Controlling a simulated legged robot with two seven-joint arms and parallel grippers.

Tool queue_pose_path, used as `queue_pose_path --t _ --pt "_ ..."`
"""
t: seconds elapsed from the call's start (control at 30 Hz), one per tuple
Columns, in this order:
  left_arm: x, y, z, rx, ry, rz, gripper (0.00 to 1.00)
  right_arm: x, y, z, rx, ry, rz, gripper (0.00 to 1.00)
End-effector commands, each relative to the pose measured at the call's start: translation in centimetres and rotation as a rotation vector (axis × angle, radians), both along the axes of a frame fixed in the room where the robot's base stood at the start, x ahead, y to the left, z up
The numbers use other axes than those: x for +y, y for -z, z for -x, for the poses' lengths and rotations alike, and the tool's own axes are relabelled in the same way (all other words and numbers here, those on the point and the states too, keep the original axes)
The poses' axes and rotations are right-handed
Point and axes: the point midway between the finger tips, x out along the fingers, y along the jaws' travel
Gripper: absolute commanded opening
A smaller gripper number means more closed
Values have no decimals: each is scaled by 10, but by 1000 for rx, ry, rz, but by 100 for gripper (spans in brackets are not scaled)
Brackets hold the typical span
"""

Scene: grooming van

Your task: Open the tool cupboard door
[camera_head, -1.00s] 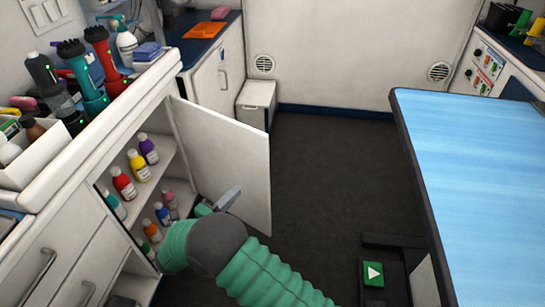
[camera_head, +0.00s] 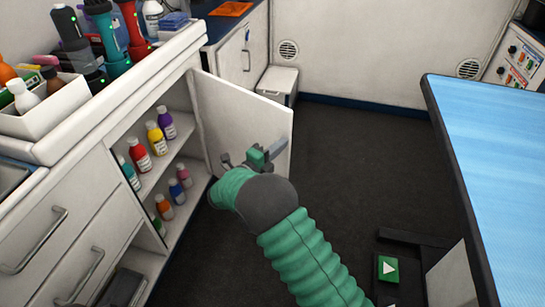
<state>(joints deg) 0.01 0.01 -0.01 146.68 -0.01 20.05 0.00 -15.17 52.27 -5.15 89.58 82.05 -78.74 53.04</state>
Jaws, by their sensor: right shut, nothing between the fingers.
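The white cupboard door (camera_head: 232,112) stands wide open, swung out from the cabinet with its inner face toward me. My right gripper (camera_head: 272,151) is shut and empty, in front of that inner face near the free edge. I cannot tell whether it touches the door. My green-sleeved right arm hides the door's lower part. The open cupboard (camera_head: 188,150) shows shelves with several small coloured bottles, such as a yellow bottle (camera_head: 157,139) and a red bottle (camera_head: 139,155). The left gripper is out of view.
A blue-topped table (camera_head: 500,150) stands at the right. Dark floor (camera_head: 350,155) lies clear between it and the door. A white bin (camera_head: 277,85) stands behind the door. The counter at the left holds bottles and a white tray (camera_head: 45,118).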

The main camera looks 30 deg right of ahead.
Motion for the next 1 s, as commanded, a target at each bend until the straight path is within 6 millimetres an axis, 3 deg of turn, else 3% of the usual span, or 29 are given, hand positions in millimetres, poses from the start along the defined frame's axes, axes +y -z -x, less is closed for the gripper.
queue_pose_path --t 0.37,0.53,0.73,1.0 --pt "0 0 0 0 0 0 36 -3 -1 -1 0 -2 1 0" --pt "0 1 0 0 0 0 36 -17 -1 -5 0 -30 1 0" --pt "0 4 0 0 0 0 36 -61 0 -22 2 -127 2 0" --pt "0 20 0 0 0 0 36 -133 3 -68 0 -180 2 0"
